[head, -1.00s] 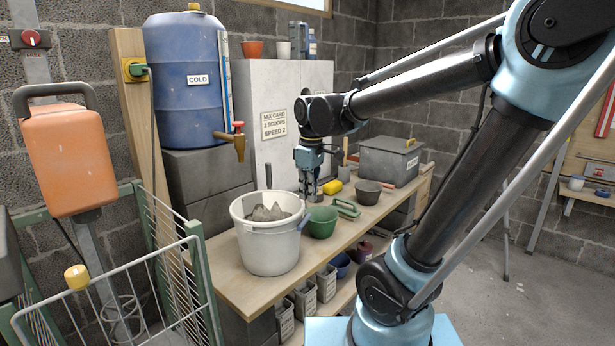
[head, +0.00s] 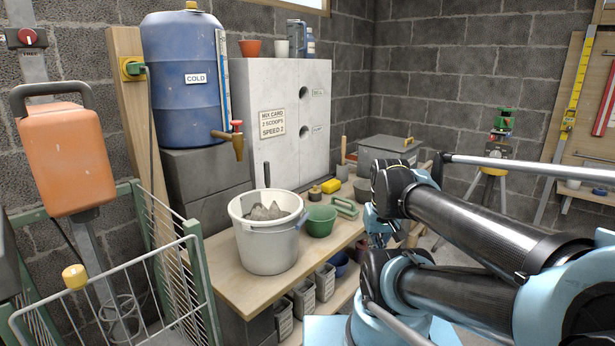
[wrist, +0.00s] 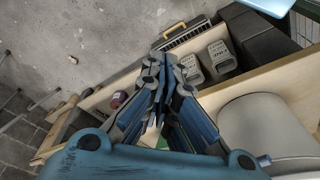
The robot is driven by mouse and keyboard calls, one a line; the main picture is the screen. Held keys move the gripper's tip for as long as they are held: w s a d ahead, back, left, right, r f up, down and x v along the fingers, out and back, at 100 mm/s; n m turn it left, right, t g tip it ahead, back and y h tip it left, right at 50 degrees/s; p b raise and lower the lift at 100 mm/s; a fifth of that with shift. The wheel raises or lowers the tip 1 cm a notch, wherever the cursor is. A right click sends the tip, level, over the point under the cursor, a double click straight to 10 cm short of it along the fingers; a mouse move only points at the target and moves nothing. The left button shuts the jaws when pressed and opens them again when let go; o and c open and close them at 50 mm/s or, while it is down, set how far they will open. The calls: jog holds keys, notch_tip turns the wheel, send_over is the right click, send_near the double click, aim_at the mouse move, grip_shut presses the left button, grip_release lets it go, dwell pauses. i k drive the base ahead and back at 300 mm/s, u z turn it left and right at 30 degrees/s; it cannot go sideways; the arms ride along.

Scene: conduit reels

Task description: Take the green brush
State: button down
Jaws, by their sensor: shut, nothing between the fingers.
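A green, handled piece (head: 344,207) lies on the bench between the green bowl and the grey bowl. It looks like the green brush, but its bristles cannot be made out. My gripper (head: 378,238) is at the bench's front edge, to the right of the green piece and lower in the picture, apart from it. In the wrist view my gripper (wrist: 162,62) has its fingers together with nothing between them, pointing down past the bench edge. A bit of green shows behind the fingers there; I cannot tell what it is.
The bench (head: 228,278) also holds a white bucket (head: 268,250), a green bowl (head: 320,221), a yellow sponge (head: 331,186) and a grey lidded box (head: 389,150). Grey containers (wrist: 190,68) stand on the lower shelf. A wire cart (head: 110,280) is at left.

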aim_at(351, 213)
jog(key=k, duration=1.05)
jog(key=z, duration=0.55)
jog(key=i, duration=1.65)
jog(key=z, duration=0.05)
